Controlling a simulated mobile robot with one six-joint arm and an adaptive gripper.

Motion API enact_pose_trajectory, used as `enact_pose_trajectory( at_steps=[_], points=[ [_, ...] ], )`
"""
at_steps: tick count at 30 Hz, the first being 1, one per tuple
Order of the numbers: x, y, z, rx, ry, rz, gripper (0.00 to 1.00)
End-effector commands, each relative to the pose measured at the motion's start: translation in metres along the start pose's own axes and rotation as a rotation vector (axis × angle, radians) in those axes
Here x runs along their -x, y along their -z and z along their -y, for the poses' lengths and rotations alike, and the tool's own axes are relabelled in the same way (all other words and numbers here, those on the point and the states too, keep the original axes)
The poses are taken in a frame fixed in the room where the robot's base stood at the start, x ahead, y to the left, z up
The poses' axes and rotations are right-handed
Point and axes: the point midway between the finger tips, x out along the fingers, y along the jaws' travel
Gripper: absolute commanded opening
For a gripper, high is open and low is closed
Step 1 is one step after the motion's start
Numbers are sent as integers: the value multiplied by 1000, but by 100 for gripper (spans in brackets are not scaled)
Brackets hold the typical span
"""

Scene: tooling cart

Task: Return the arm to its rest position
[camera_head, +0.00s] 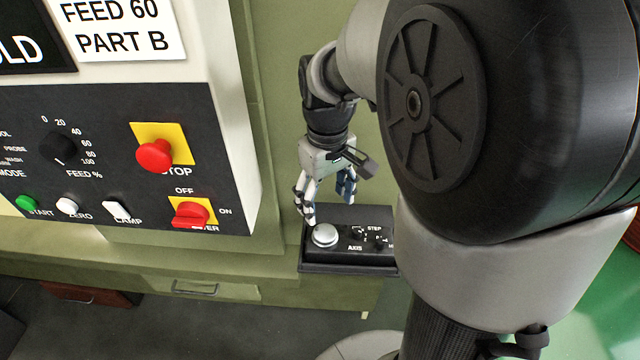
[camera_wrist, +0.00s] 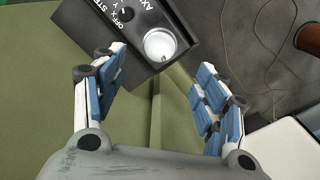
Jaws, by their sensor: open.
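My gripper (camera_head: 327,201) hangs from my bent arm just above and behind a small black control box with a silver round knob. The control box (camera_head: 318,257) is labelled AXIS and STEP and sits on the green ledge. In the wrist view, my gripper (camera_wrist: 160,85) is open, its two blue-padded fingers spread wide with nothing between them. The silver knob (camera_wrist: 160,44) shows beyond the fingertips, near the box's corner. It also shows in the head view (camera_head: 325,235). My large arm links hide part of the box's right side.
A machine panel (camera_head: 100,130) at the left carries a red STOP button (camera_head: 155,154), a red rotary switch (camera_head: 190,213) and a feed dial (camera_head: 57,147). A green cabinet wall stands behind my gripper. In the wrist view, a cable (camera_wrist: 262,45) lies on the grey floor.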

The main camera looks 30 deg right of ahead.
Motion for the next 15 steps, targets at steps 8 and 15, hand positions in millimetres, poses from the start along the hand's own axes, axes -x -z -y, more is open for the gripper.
enact_pose_trajectory(
  at_steps=[8,15],
  points=[
    [20,0,0,0,0,0,66],
    [20,0,0,0,0,0,66]
  ],
)
